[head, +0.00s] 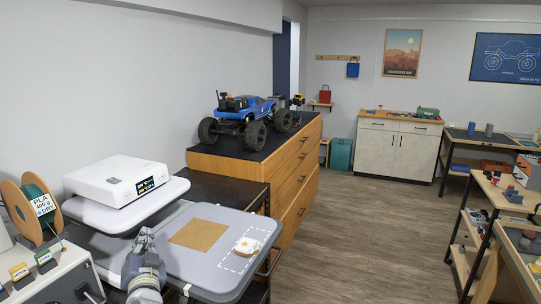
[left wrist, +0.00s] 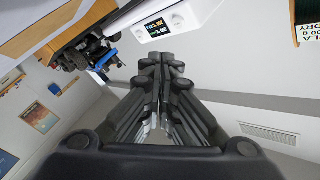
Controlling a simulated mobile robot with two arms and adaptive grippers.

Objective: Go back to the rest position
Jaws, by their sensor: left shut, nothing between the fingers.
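My left gripper (head: 143,243) is at the lower left of the head view, over the near left part of the grey tray table (head: 210,272). Its fingers are shut with nothing between them. The fingers also fill the middle of the left wrist view (left wrist: 161,65), pointing up in that picture. My right gripper is in neither view.
A white device (head: 117,180) with a small screen stands behind my left gripper. A filament spool (head: 38,212) is at the left. A brown square (head: 199,235) and a small pale object (head: 247,246) lie on the tray. A blue crawler (head: 245,117) stands on a cabinet. Floor (head: 375,220) is clear.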

